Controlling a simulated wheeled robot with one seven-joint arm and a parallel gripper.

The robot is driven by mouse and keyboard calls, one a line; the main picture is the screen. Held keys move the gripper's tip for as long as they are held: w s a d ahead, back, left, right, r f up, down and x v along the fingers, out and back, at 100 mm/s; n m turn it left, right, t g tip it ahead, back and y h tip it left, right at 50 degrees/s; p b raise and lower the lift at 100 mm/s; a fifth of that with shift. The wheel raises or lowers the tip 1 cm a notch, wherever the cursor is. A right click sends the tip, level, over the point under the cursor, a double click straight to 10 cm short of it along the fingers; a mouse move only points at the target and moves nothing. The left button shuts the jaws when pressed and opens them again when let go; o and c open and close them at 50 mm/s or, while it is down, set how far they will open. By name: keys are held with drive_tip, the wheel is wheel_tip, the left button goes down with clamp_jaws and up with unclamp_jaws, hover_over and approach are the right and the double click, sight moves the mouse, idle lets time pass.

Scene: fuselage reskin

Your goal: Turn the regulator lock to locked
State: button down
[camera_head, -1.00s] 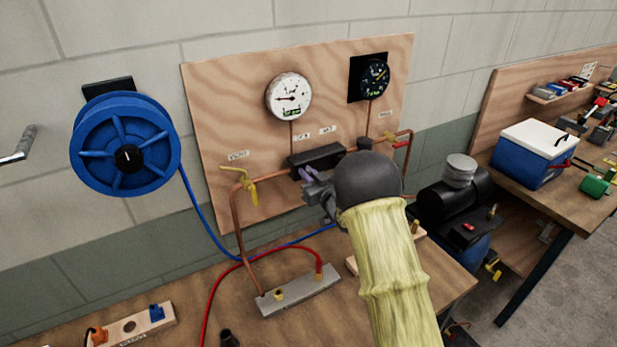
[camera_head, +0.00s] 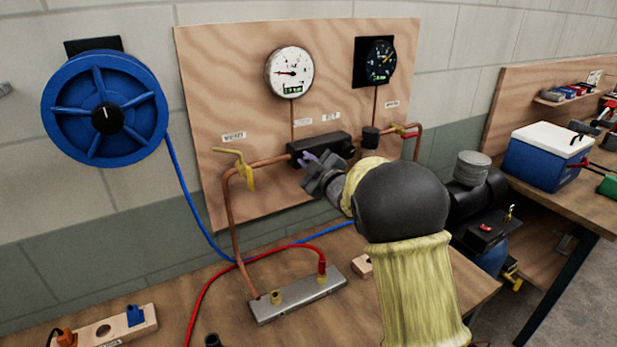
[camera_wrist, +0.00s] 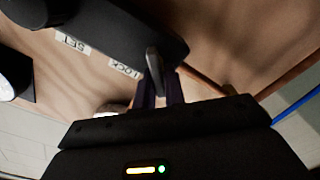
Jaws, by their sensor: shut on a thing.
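The regulator (camera_head: 322,147) is a dark box on the copper pipe of the wooden board, below the white round gauge. In the wrist view its black body (camera_wrist: 130,25) fills the top, with a grey lock lever (camera_wrist: 153,60) standing out from it. My gripper (camera_head: 312,161) is at the regulator's front left. In the wrist view my gripper's purple fingers (camera_wrist: 159,86) are shut on the lever from both sides. Labels reading SET (camera_wrist: 73,42) and LOCK (camera_wrist: 125,68) show beside the regulator. The lever is too small to make out in the head view.
A yellow-handled valve (camera_head: 245,170) is left of the regulator. A white gauge (camera_head: 289,73) and a black gauge (camera_head: 378,62) hang above. A grey manifold (camera_head: 297,296) with a red hose lies on the bench below. A blue hose reel (camera_head: 105,108) is on the wall.

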drive_tip(key=n+b, duration=0.2)
drive_tip(key=b, duration=0.1)
drive_tip(key=f+n+b, duration=0.1)
drive_tip(key=n+b, duration=0.1)
drive_tip(key=b, duration=0.1)
drive_tip(key=shift+s+a+f+b, duration=0.1)
drive_tip(key=shift+f+b, duration=0.05)
drive_tip(key=shift+b, duration=0.15)
drive_tip(key=n+b, duration=0.4)
drive_tip(key=b, duration=0.1)
drive_tip(key=shift+n, duration=0.3)
drive_tip(key=c, duration=1.5)
unclamp_jaws()
